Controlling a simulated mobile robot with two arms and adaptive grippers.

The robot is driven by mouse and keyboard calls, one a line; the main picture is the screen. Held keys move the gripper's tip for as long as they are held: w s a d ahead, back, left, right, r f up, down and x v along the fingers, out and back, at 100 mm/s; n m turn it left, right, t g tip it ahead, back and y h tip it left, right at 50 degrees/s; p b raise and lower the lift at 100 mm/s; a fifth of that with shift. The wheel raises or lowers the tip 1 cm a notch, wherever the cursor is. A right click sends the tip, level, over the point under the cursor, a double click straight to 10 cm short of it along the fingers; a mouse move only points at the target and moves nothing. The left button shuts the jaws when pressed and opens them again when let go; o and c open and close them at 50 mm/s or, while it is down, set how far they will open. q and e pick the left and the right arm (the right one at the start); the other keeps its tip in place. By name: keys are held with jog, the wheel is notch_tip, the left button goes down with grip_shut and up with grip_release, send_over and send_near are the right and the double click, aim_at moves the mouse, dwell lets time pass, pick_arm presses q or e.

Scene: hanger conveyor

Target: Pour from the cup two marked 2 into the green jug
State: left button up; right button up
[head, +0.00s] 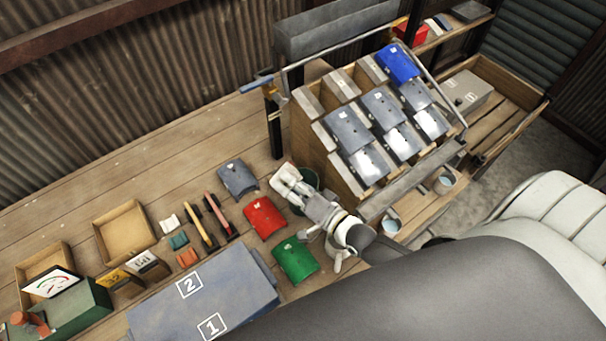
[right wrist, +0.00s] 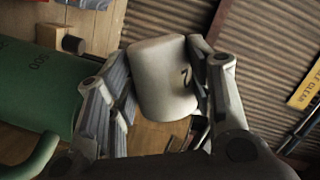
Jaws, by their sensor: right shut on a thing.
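The white cup marked 2 (right wrist: 165,78) is between the fingers of my right gripper (right wrist: 160,100) in the right wrist view, its number facing the camera. My right gripper (head: 293,184) is shut on it. The green jug (right wrist: 38,95) stands at the left of that view, with its handle and part of a marking showing, apart from the cup. In the head view, the dark green jug (head: 311,178) is partly hidden behind my gripper. The cup's inside and its exact tilt cannot be made out. My left gripper is not in view.
Grey, red (head: 265,217) and green (head: 295,259) curved panels lie around my right gripper. A sloped wooden rack (head: 304,140) with several panels stands at the right. A blue-grey box (head: 205,300) marked 1 and 2 is in front. Bare tabletop (head: 110,180) shows at the back left.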

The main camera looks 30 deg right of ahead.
jog(key=shift+r+n+h+p, duration=0.2)
jog(key=shift+n+h+p, duration=0.1)
jog(key=shift+n+p, duration=0.9)
jog(key=shift+f+n+p, duration=0.15)
jog(key=shift+n+p, duration=0.3)
jog(key=shift+n, duration=0.35)
jog(key=shift+f+n, duration=0.2)
jog(key=shift+n, duration=0.1)
jog(key=shift+d, duration=0.1)
